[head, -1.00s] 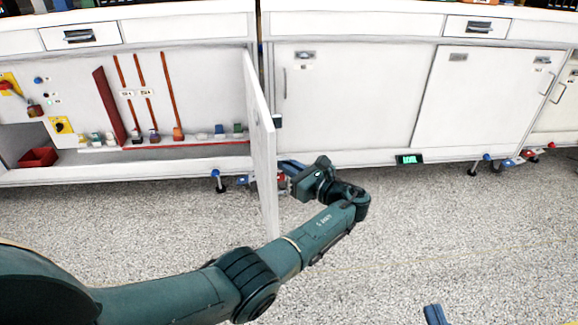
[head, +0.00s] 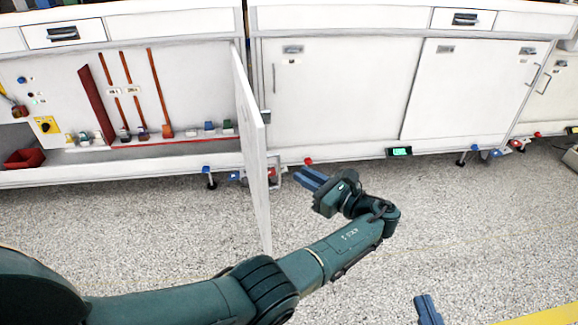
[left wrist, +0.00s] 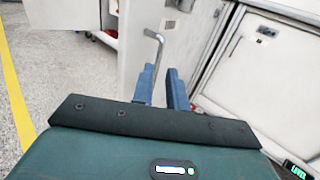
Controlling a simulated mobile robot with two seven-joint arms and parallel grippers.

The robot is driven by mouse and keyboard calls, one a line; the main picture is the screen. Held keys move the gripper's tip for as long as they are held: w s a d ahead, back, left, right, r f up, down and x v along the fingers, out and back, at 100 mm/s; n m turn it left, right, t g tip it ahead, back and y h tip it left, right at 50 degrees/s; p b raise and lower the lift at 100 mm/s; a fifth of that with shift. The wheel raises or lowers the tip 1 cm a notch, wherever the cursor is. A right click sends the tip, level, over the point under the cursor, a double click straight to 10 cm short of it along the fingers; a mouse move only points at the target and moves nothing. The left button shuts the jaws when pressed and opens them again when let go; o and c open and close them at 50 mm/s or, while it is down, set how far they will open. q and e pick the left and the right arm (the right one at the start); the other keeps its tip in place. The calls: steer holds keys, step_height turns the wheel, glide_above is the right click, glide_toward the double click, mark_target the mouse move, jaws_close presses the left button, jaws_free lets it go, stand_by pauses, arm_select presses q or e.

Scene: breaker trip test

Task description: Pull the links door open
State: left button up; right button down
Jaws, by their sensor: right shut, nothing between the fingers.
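The links door (head: 250,150) is a white panel that stands swung well out from the left cabinet. Behind it the bay with dark red and orange links (head: 123,100) shows. In the left wrist view the door (left wrist: 133,45) has a bent grey handle (left wrist: 154,45) just beyond my fingers. My left gripper (head: 309,179) is right of the door, low over the floor, with a gap to the panel. Its blue fingers (left wrist: 162,88) are apart, with nothing seen gripped between them. My right gripper (head: 428,310) is shut and empty at the bottom edge.
Closed white cabinet doors (head: 340,95) stand right of the open bay. A small device with a green display (head: 399,152) sits at their lower edge. A red bin (head: 24,158) is at the far left. The speckled floor (head: 470,220) is clear at the right.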

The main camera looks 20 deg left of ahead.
arm_select(q)
steer(key=v, duration=0.4)
arm_select(e)
steer(key=shift+r, duration=0.15)
steer(key=shift+w, duration=0.1)
